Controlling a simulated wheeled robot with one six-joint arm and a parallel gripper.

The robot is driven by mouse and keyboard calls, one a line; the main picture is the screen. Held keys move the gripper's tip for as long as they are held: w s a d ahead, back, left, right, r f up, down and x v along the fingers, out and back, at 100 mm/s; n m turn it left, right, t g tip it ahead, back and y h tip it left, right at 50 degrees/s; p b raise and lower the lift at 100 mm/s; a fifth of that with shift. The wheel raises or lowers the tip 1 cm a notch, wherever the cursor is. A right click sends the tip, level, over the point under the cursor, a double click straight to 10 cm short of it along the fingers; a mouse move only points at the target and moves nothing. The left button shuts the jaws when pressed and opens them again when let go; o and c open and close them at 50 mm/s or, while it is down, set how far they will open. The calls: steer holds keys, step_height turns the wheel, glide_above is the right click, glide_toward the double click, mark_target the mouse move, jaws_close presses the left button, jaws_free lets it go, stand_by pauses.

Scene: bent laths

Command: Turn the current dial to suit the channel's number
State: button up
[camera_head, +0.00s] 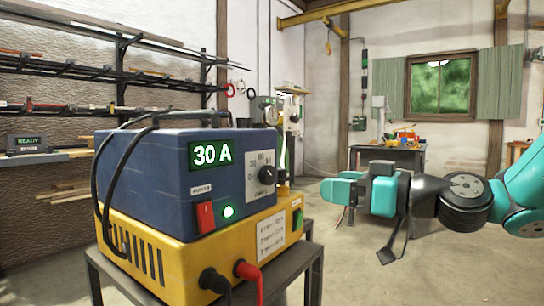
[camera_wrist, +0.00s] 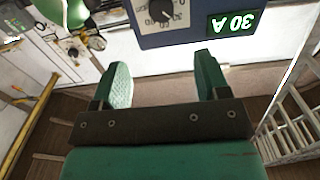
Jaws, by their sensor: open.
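The current dial (camera_head: 266,174) is a black knob on the front of a dark blue power unit (camera_head: 150,165), with a numbered scale around it. The green display (camera_head: 210,154) above reads 30 A. A white card (camera_head: 270,238) with several lines, too small to read surely, is on the yellow base (camera_head: 180,262). My gripper (camera_head: 328,190) is to the right of the unit, apart from it. In the wrist view the picture is inverted; my open, empty gripper (camera_wrist: 162,68) points toward the dial (camera_wrist: 160,10), with a gap between. I cannot make out a channel number.
The unit stands on a dark metal stand (camera_head: 300,262). A red switch (camera_head: 205,217) and a lit green lamp (camera_head: 228,211) are on its front. Black and red cables (camera_head: 248,270) plug in below. A READY sign (camera_head: 28,141) is at far left. The floor at right is mostly clear.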

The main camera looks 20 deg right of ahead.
mark_target(272, 177)
steer(key=p+x, duration=0.1)
steer(key=x, duration=1.3)
steer(key=shift+w+a+f, duration=0.1)
steer(key=shift+w+a, duration=0.2)
steer(key=c, duration=0.9)
